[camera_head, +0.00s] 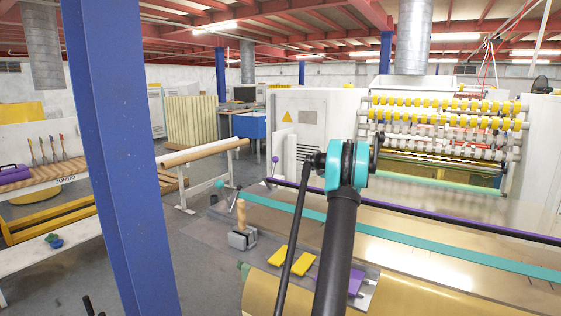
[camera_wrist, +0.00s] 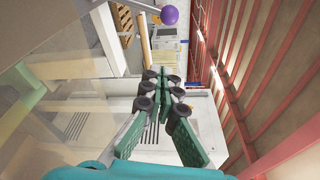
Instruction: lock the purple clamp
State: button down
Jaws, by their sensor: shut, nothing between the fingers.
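The purple clamp shows as a lever with a purple ball knob (camera_head: 275,159) on top, near the left end of the purple-edged bar in the head view. The same ball (camera_wrist: 169,15) is at the top edge of the wrist view. My gripper (camera_wrist: 163,78) has green fingers with dark pads, brought together at the tips with nothing between them. In the head view my gripper (camera_head: 312,160) shows small and dark, to the right of the knob and apart from it. Its fingers are partly hidden there by my own wrist.
A teal ball knob (camera_head: 220,184) stands to the left. A white machine cabinet (camera_head: 312,118) stands behind. A blue column (camera_head: 122,150) rises at left.

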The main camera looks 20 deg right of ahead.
jog(key=shift+w+d, duration=0.25)
jog(key=shift+w, duration=0.15)
jog(key=w+a, duration=0.8)
jog(key=shift+w+r, duration=0.15)
jog(key=shift+w, duration=0.05)
dwell(0.3)
jog(key=shift+a, duration=0.1)
